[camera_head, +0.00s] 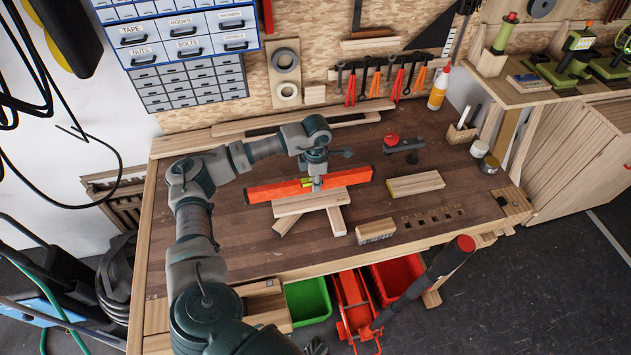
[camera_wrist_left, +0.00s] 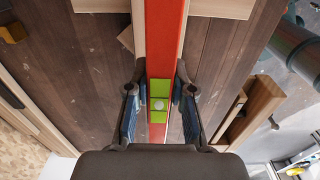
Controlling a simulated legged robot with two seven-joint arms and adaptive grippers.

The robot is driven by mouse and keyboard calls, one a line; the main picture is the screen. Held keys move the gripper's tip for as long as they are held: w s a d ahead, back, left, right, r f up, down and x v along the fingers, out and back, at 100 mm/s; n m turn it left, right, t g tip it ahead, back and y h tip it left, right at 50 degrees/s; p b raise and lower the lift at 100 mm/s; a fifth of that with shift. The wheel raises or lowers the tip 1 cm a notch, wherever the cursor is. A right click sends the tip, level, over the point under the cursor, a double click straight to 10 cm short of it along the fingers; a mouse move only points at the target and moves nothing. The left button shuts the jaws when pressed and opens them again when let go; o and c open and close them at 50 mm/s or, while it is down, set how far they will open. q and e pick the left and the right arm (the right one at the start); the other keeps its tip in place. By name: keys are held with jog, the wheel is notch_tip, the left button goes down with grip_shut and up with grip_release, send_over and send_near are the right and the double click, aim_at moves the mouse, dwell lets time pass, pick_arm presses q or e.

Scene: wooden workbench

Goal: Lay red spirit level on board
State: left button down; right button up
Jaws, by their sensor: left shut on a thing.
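The red spirit level (camera_head: 275,191) is a long red bar with a green-yellow vial section. It lies across the middle of the workbench in the head view. My left gripper (camera_head: 317,184) comes down on it from above and is shut on its middle. In the left wrist view, the fingers (camera_wrist_left: 159,95) stand on either side of the level (camera_wrist_left: 166,35) by the green part. The pale wooden board (camera_head: 318,201) is under and just in front of the level, on crossed wood pieces. I cannot tell whether level and board touch. My right gripper is not seen.
A wood block (camera_head: 415,185) and a smaller block (camera_head: 375,231) lie right of the board. A red-topped dark tool (camera_head: 404,145) stands behind them. The bench's left front (camera_head: 190,265) is partly covered by my arm.

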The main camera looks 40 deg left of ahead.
pick_arm(q)
jog(key=shift+a+f, duration=0.15)
jog(key=shift+f, duration=0.1)
jog(key=shift+f+b, duration=0.7)
jog(key=shift+f, duration=0.35)
jog(key=shift+a, duration=0.15)
jog(key=shift+d, duration=0.2)
jog(key=shift+f, duration=0.1)
jog(key=shift+a+f+b, duration=0.15)
jog(key=shift+f+b, duration=0.6)
jog(key=shift+f, duration=0.25)
jog(key=shift+r, duration=0.1)
